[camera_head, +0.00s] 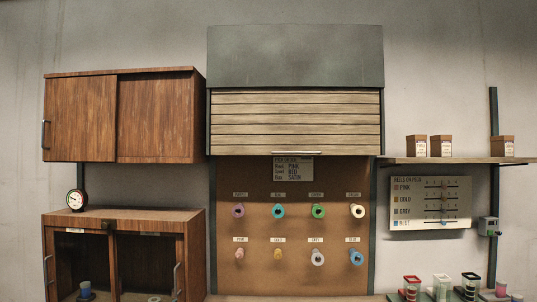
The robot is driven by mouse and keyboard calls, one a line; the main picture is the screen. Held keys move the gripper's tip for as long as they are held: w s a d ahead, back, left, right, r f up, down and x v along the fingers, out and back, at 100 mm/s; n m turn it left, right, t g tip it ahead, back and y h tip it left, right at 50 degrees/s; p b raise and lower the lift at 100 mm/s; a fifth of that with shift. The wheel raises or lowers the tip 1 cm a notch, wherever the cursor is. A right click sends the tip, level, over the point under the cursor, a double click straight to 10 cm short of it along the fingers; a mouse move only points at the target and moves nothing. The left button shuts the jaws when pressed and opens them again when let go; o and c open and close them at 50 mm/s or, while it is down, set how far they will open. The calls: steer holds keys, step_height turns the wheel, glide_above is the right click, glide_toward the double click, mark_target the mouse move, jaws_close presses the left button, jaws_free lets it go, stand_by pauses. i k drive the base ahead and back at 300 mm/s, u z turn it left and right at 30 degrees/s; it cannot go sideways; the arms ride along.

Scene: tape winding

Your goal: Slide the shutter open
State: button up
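The slatted wooden shutter (295,122) is in the middle of the head view, below a dark grey-green housing (295,57). Its pale horizontal slats cover the front of the wall unit. A thin, light handle bar (297,153) runs along its bottom edge. Whatever lies behind the slats is hidden. My gripper is not in this view.
Below the shutter, a brown board (296,222) holds several coloured tape rolls on pegs, with a small note (293,170) above. A sliding-door wooden cabinet (81,118) hangs left. A shelf (465,160) with boxes is at right. A lower cabinet (195,258) stands bottom left.

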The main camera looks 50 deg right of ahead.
mark_target(361, 107)
steer(key=u, duration=0.8)
steer(key=k, duration=1.35)
steer(key=z, duration=0.35)
steer(key=i, duration=0.55)
steer(key=z, duration=0.5)
steer(key=i, duration=1)
steer(key=u, duration=0.05)
